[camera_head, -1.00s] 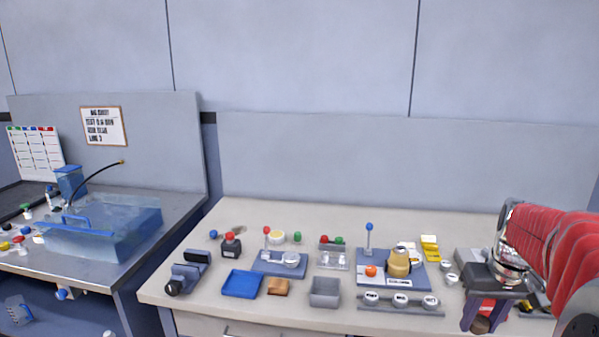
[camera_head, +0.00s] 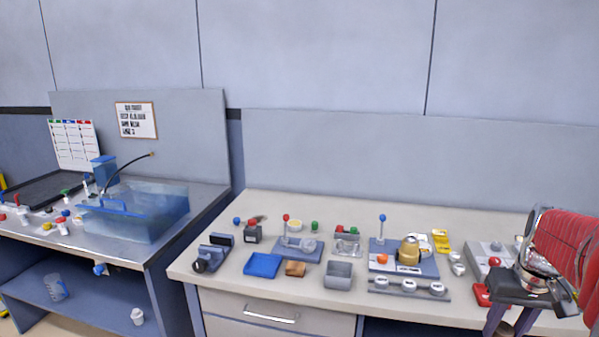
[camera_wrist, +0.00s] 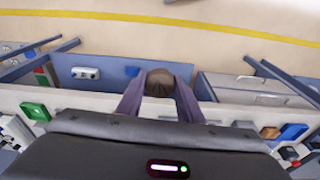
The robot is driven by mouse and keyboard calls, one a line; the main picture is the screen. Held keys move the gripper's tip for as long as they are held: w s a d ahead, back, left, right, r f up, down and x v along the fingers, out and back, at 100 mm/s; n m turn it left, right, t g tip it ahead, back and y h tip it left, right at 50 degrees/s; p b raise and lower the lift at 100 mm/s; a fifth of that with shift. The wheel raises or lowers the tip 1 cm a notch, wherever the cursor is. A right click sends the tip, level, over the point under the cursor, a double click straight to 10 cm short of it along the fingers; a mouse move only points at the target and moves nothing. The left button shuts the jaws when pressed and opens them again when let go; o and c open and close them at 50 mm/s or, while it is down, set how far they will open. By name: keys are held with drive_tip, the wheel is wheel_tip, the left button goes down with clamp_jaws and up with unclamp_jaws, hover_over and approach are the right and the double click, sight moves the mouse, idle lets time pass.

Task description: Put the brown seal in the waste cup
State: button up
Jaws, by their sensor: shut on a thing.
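My gripper (camera_head: 507,329) is at the lower right of the head view, in front of the bench's right part, partly cut off by the frame edge. In the wrist view my gripper (camera_wrist: 158,100) is shut on the round brown seal (camera_wrist: 160,80), which sits between the two purple-grey fingers. The seal shows only partly in the head view (camera_head: 504,331).
The bench (camera_head: 215,284) carries a blue tray (camera_head: 263,264), a brown block (camera_head: 295,268), a row of white-capped pieces (camera_head: 409,286) and a blue board with a tan jug (camera_head: 409,250). A lower left bench holds a clear blue tank (camera_head: 150,217). Drawers (camera_head: 270,315) lie under the front edge.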

drive_tip(key=shift+w+d+m, duration=0.4)
drive_tip(key=shift+w+d, duration=0.05)
drive_tip(key=shift+w, duration=0.05)
drive_tip(key=w+a+f+n, duration=0.1)
drive_tip(key=w+a+f, duration=0.6)
drive_tip(key=w+a, duration=0.45)
drive_tip(key=w+a+f+n, duration=0.1)
drive_tip(key=a+f, duration=0.3)
drive_tip(key=a, duration=0.4)
drive_tip(key=w+a+f+n, duration=0.2)
drive_tip(key=w+a+f, duration=0.1)
drive_tip(key=a, duration=0.6)
drive_tip(key=shift+a+f+n+y, duration=0.15)
drive_tip(key=shift+f+n+y, duration=0.15)
drive_tip(key=shift+f, duration=0.1)
drive_tip(key=shift+r, duration=0.1)
drive_tip(key=w+r+m, duration=0.1)
drive_tip(key=w+r, duration=0.2)
drive_tip(key=r, duration=0.5)
drive_tip(key=w+r+m, duration=0.2)
drive_tip(key=w+r, duration=0.2)
drive_tip(key=r, duration=0.4)
drive_tip(key=shift+w, duration=0.2)
